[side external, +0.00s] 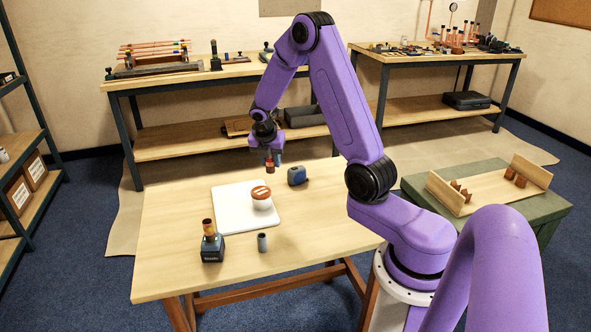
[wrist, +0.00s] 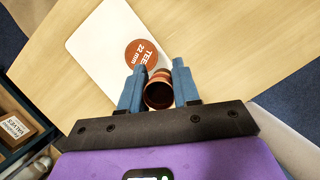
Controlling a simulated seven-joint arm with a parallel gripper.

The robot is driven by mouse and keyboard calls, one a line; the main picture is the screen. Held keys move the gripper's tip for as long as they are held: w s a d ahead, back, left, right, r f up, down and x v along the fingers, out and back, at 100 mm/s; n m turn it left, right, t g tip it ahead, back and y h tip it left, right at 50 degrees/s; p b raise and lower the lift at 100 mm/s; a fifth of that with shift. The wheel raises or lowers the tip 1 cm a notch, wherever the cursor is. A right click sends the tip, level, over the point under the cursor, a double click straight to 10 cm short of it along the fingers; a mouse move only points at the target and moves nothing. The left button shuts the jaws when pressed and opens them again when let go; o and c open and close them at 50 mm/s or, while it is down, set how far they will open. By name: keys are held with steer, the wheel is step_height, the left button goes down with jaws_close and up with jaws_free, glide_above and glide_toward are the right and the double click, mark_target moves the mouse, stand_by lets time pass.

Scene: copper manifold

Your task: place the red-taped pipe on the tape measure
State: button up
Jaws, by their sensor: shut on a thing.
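My gripper (side external: 268,157) is shut on a short copper pipe with a dark red band, the red-taped pipe (side external: 269,166), and holds it in the air over the far part of the table. In the wrist view the pipe (wrist: 158,95) shows its open round end between the two blue fingers of my gripper (wrist: 157,72). The tape measure (side external: 297,175), a blue and dark case, stands on the table just right of and below the held pipe in the side view. The pipe and tape measure look apart. The tape measure cannot be made out in the wrist view.
A white board (side external: 232,222) bears a round tub (side external: 261,198) with a brown lid marked "22 mm". A dark bottle-like item with a copper-brown top (side external: 212,242) and a small grey cylinder (side external: 262,242) stand nearer. The table's right part (side external: 325,222) is clear.

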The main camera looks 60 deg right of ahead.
steer(key=s+d+r+m, duration=0.1)
steer(key=s+d+r, duration=0.1)
steer(key=s+d, duration=0.6)
steer(key=d, duration=0.3)
steer(key=shift+s+r, duration=0.3)
steer(key=shift+r, duration=0.05)
steer(key=w+d+f, duration=0.1)
steer(key=w+d, duration=0.1)
steer(key=w+d+f, duration=0.1)
steer(key=w+d, duration=0.1)
steer(key=w+d+f, duration=0.2)
steer(key=shift+w+d, duration=0.15)
steer(key=shift+w, duration=0.15)
glide_above(297, 167)
steer(key=f, duration=0.5)
steer(key=shift+s+f, duration=0.2)
steer(key=shift+f, duration=0.05)
steer(key=shift+w+f, duration=0.1)
steer(key=shift+f, duration=1.6)
steer(key=shift+f, duration=0.1)
steer(key=o, duration=1)
steer(key=shift+o, duration=0.2)
